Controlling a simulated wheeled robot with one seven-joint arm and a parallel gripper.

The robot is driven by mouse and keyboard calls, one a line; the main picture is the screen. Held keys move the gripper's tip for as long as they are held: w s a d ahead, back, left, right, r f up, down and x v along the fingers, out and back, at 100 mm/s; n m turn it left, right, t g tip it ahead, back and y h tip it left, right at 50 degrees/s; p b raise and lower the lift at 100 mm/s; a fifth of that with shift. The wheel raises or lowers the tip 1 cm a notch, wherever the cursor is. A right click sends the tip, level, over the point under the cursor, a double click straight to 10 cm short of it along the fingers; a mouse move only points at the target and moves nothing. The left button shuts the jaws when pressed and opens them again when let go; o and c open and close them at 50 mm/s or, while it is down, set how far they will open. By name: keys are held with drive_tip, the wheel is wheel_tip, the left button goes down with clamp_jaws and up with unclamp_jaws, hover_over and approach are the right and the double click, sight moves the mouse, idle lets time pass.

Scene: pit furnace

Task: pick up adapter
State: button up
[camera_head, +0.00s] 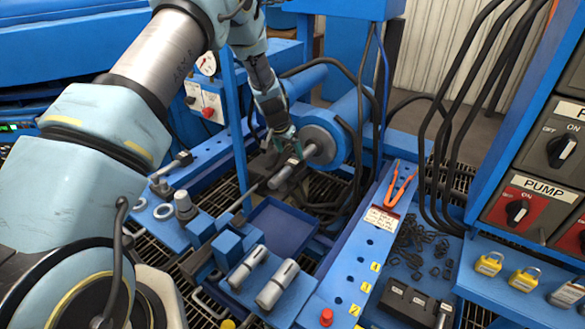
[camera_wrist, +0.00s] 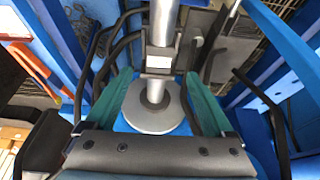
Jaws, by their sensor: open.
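A silver cylindrical piece, which looks like the adapter (camera_head: 284,177), sits in line with the shaft of a blue cylinder with a round grey end plate (camera_head: 318,146). In the wrist view the silver piece (camera_wrist: 163,22) runs up from a narrower collar, with the round plate (camera_wrist: 155,106) below it. My gripper (camera_head: 282,148) is at the shaft, close to the plate. In the wrist view my gripper (camera_wrist: 157,76) has its green fingers apart, one on each side of the collar. I cannot tell whether either finger touches it. Two similar silver cylinders (camera_head: 248,268) (camera_head: 277,285) lie on a blue block.
A blue tray (camera_head: 283,226) lies below the shaft. Black hoses (camera_head: 362,110) hang close behind my gripper. A blue upright post (camera_head: 236,140) stands left of it. Orange-handled pliers (camera_head: 400,183) lie on the right bench with small black parts (camera_head: 415,240). Yellow padlocks (camera_head: 488,263) sit far right.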

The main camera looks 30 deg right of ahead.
sight(292, 162)
drive_tip(key=x, duration=0.1)
drive_tip(key=p+x, duration=0.1)
drive_tip(key=x, duration=0.3)
drive_tip(key=shift+s+a+f+p, duration=0.2)
drive_tip(key=shift+s+a+p, duration=0.1)
drive_tip(key=shift+p, duration=0.1)
drive_tip(key=shift+w+d+f, duration=0.15)
drive_tip(key=shift+d+f, duration=0.05)
drive_tip(key=shift+f, duration=0.4)
clamp_jaws()
drive_tip(key=shift+r, duration=0.15)
